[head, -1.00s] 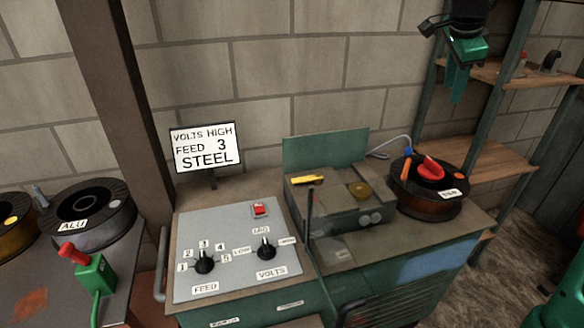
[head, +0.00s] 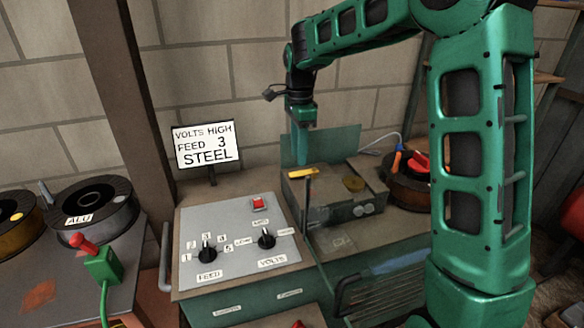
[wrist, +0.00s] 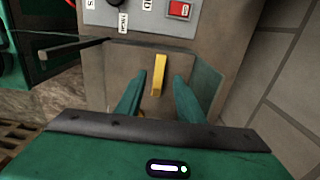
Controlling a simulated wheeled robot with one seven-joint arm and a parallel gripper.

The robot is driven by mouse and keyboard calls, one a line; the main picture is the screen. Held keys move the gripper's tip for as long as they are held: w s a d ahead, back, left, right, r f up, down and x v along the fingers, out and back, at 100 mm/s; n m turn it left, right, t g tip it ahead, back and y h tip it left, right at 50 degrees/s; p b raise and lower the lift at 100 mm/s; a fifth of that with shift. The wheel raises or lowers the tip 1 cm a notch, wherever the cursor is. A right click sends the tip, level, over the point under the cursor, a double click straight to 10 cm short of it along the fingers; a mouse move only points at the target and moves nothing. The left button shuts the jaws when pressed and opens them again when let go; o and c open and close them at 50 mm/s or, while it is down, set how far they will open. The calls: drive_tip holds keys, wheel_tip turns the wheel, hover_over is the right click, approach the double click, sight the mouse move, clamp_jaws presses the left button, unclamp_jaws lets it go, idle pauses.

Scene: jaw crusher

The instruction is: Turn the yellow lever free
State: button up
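The yellow lever (head: 303,173) lies on top of the grey-green feeder box (head: 325,212) in the head view. In the wrist view the yellow lever (wrist: 159,74) stands lengthwise between my two green fingertips. My gripper (head: 301,157) hangs pointing down just above the lever in the head view. In the wrist view my gripper (wrist: 159,84) is open, with a gap on both sides of the lever and no contact to be seen. A small yellow-brown part, partly hidden, shows below the lever in that view.
A grey panel (head: 228,228) with two black knobs and a red switch is left of the box. A sign (head: 205,147) stands behind it. A green upright plate (head: 345,142) rises behind the box. A wire spool (head: 408,190) sits right, partly behind my arm.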

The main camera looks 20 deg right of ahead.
sight(299, 172)
drive_tip(key=shift+d+f, duration=0.1)
drive_tip(key=shift+f, duration=2.55)
drive_tip(key=shift+c, duration=0.3)
